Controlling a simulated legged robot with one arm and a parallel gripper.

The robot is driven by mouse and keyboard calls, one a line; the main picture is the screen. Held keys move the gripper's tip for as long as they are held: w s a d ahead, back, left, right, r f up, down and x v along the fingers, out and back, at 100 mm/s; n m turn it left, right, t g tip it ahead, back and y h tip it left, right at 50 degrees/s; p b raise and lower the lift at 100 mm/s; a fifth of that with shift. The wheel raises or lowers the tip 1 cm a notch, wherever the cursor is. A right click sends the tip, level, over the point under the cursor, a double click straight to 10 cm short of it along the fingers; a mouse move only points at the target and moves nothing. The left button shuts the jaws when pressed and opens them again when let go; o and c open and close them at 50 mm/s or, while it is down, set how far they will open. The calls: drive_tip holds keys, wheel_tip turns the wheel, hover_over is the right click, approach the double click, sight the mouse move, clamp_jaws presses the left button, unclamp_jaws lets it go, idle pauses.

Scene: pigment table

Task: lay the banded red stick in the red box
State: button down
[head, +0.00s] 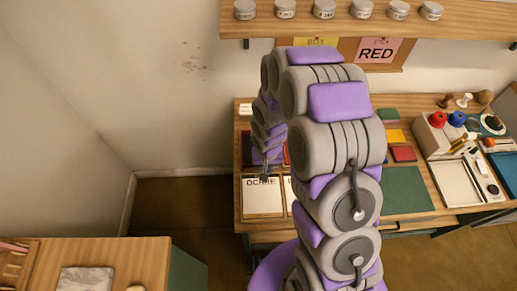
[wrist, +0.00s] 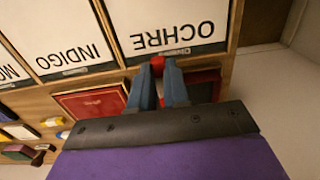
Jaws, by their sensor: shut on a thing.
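My gripper (wrist: 159,88) is shut on a red stick (wrist: 157,64); only its bright red end shows between the fingertips, and no band can be made out. In the wrist view the stick is near the bottom edge of the OCHRE card. A red box (wrist: 92,104) with a thin gold line lies left of the fingers. A darker red box (wrist: 207,84) lies right of them, partly covered by my gripper. I cannot tell which one is meant. In the head view my gripper (head: 264,176) hangs over the left part of the table, and my arm hides most of the boxes.
White cards lettered OCHRE (wrist: 180,22) and INDIGO (wrist: 70,45) lie beside the boxes. A yellow tube (wrist: 53,121) and a dark stamp (wrist: 42,155) are at lower left. The wooden table (head: 240,215) ends left of the cards. A shelf with jars (head: 325,9) is above.

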drive_tip(key=w, duration=0.3)
drive_tip(key=w+a+b, duration=0.1)
drive_tip(key=w, duration=0.3)
drive_tip(key=w+a+f, duration=0.1)
drive_tip(key=w, duration=0.3)
wheel_tip(320, 180, down, 4)
drive_tip(key=shift+s+r+b, duration=0.15)
drive_tip(key=shift+b, duration=0.5)
drive_tip(key=shift+r, duration=0.1)
drive_tip(key=shift+s+f, duration=0.1)
drive_tip(key=shift+f, duration=0.15)
